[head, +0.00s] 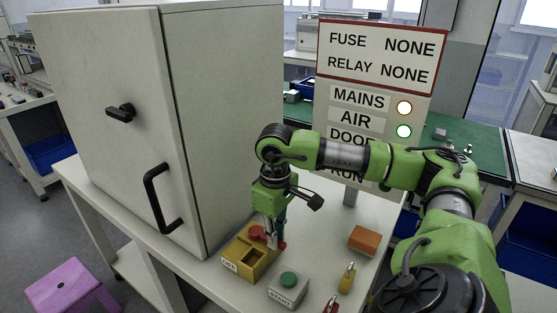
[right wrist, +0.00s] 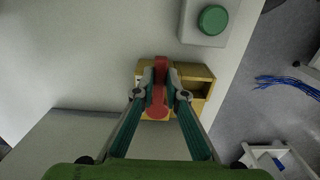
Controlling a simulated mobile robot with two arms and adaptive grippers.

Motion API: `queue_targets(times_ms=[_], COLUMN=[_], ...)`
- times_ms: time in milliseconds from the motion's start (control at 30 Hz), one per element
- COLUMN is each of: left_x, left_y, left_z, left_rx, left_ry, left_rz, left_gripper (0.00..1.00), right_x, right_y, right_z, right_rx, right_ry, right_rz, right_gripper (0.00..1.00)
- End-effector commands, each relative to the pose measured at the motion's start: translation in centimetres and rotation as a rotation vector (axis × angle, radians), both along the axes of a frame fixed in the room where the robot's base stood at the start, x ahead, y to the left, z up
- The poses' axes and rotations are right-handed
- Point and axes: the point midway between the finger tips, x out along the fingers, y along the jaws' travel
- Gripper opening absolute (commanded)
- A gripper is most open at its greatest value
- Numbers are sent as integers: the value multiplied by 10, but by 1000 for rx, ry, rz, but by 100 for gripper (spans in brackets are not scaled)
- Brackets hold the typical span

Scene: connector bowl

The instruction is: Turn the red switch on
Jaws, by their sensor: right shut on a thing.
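The red switch (head: 257,232) sits on a yellow box (head: 236,251) on the white table, beside the grey cabinet. My right gripper (head: 273,242) points down at the box from above. In the right wrist view its fingers (right wrist: 159,96) are shut on the red switch lever (right wrist: 158,112), one finger on each side. The dark opening of the yellow box (right wrist: 202,88) shows beside the right finger. My left gripper is not in view.
A grey box with a green START button (head: 289,281) stands close in front. An orange block (head: 364,240) and a yellow padlock (head: 347,278) lie to the right. The grey cabinet (head: 110,60) is closed. The sign board (head: 376,60) has lit MAINS and AIR lamps; my arm covers its lower part.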

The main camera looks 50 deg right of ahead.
Motion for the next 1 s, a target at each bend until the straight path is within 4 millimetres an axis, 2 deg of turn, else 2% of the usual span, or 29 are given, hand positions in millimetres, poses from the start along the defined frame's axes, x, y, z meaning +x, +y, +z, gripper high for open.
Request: queue_targets(times_ms=[367,400,467,833,1000], left_x=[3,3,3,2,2], left_y=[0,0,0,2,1], left_z=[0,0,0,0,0], left_rx=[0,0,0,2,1], left_ry=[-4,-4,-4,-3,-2], left_rz=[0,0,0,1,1], left_gripper=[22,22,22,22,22], right_x=[2,2,2,1,2], right_y=[-1,-1,-1,-1,0], right_z=[1,1,1,3,23], right_rx=[-3,-3,-3,-2,-2], right_ry=[-5,-5,-5,-2,-5], right_rz=[7,6,6,5,5], right_gripper=[0,17,29,29,29])
